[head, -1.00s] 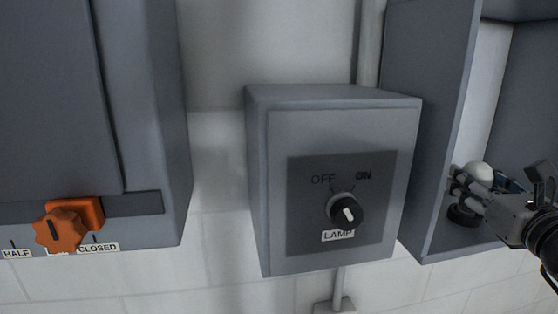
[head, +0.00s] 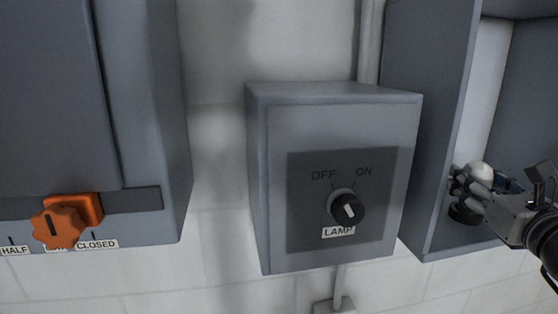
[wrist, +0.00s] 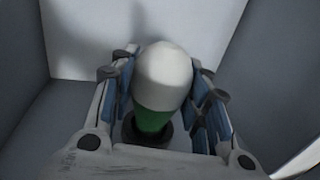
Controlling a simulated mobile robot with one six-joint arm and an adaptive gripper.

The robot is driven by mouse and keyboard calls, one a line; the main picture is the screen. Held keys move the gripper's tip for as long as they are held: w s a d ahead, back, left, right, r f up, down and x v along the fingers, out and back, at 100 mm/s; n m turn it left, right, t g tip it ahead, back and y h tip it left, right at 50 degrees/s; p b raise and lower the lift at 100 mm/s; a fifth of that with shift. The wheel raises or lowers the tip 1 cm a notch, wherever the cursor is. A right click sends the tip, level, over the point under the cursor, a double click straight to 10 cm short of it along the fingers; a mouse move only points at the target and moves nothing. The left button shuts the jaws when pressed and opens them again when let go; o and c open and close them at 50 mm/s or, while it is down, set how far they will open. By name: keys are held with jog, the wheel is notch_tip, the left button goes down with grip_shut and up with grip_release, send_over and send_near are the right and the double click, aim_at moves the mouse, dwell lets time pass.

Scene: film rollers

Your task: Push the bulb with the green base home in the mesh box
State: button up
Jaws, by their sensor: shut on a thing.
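The bulb (wrist: 164,77) has a white globe and a green base (wrist: 150,121), seen in the wrist view. The base stands at a dark round socket (wrist: 131,133) on the floor of a grey open box; whether it is fully seated I cannot tell. My gripper (wrist: 160,90) is shut on the bulb, one finger on each side. In the head view the white globe (head: 481,172) shows above my gripper (head: 472,184), inside the open grey box (head: 425,130) at the right. The dark socket (head: 463,214) shows below my fingers. No mesh shows on this box.
A grey lamp switch box (head: 270,180) with a black knob (head: 346,208) stands left of the open box. At the far left is a grey cabinet (head: 160,110) with an orange knob (head: 58,228). The open box's side walls stand close around my gripper.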

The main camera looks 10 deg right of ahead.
aim_at(480, 162)
jog(key=o, duration=1.1)
jog(key=shift+f, duration=0.15)
jog(key=shift+o, duration=0.8)
jog(key=o, duration=0.5)
jog(key=shift+c, duration=0.2)
jog(key=shift+r+p, duration=2.65)
jog(key=shift+r, duration=0.9)
